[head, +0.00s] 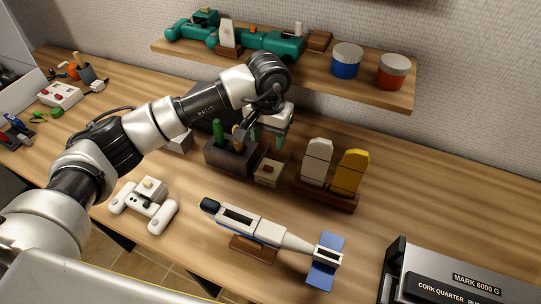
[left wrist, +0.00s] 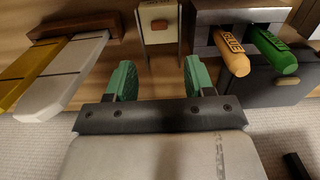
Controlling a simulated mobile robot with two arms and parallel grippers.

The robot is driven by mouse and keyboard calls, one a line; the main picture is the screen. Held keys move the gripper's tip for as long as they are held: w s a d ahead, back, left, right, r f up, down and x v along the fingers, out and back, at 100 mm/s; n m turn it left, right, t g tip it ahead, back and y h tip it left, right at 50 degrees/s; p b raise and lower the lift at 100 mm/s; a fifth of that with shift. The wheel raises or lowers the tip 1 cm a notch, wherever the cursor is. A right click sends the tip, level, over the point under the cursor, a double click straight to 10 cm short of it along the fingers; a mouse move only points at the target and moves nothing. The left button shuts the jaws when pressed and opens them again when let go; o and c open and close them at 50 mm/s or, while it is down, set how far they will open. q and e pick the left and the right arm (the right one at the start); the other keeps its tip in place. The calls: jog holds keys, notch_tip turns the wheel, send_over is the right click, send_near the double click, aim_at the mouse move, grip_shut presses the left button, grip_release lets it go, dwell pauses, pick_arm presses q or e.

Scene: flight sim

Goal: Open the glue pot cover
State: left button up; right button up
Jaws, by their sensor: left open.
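A small beige box-shaped pot (head: 268,173) with a small brown knob stands on the table beside the dark tool holder; I take it for the glue pot. It also shows in the left wrist view (left wrist: 158,14), with its lid seemingly on and its brown knob (left wrist: 159,24) facing me. My left gripper (head: 267,140) is open and empty just behind and above the pot in the head view. In the left wrist view its green fingertips (left wrist: 160,76) are spread apart, with the pot beyond the gap between them. My right gripper is not in view.
The dark holder (head: 229,156) with green and orange handles stands left of the pot. White and yellow pieces (head: 351,171) stand in a wooden stand at right. A shelf (head: 325,72) hangs behind.

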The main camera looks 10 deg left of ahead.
aim_at(269, 167)
pick_arm(q)
notch_tip(269, 167, down, 9)
jog(key=shift+s+f+p, duration=0.15)
jog(key=shift+p, duration=1.1)
jog(key=shift+f, duration=0.5)
jog(key=shift+s, duration=0.1)
grip_shut()
